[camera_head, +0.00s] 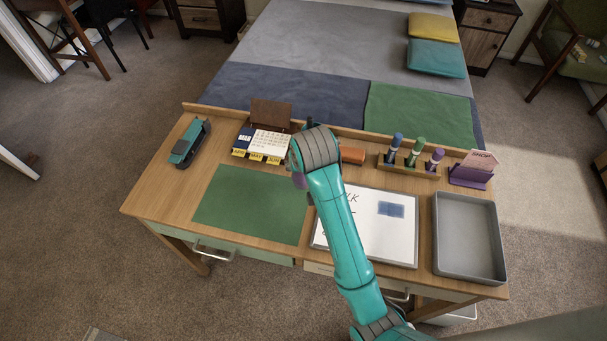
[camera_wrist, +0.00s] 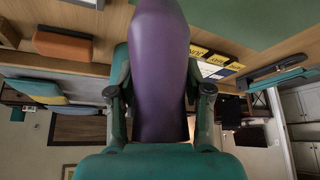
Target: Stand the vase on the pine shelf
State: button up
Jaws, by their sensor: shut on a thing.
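A smooth purple object, which I take to be the vase (camera_wrist: 158,50), fills the middle of the wrist view. My gripper (camera_wrist: 158,88) is shut on it, with one finger on each side. In the head view my arm hides most of the gripper, and only a small purple patch of the vase (camera_head: 299,180) shows beside the arm, above the desk near the calendar. I cannot tell how far it is above the desk. I cannot pick out a pine shelf in either view.
The wooden desk (camera_head: 160,190) holds a green blotter (camera_head: 250,205), a stapler (camera_head: 189,142), a calendar (camera_head: 262,143), a whiteboard (camera_head: 385,235), a marker rack (camera_head: 408,168), a purple card holder (camera_head: 470,176) and an empty grey tray (camera_head: 468,235). The blotter is mostly bare.

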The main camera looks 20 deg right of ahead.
jog(key=shift+f, duration=2.75)
jog(key=o, duration=1.3)
jog(key=shift+f, duration=0.1)
jog(key=v, duration=1.2)
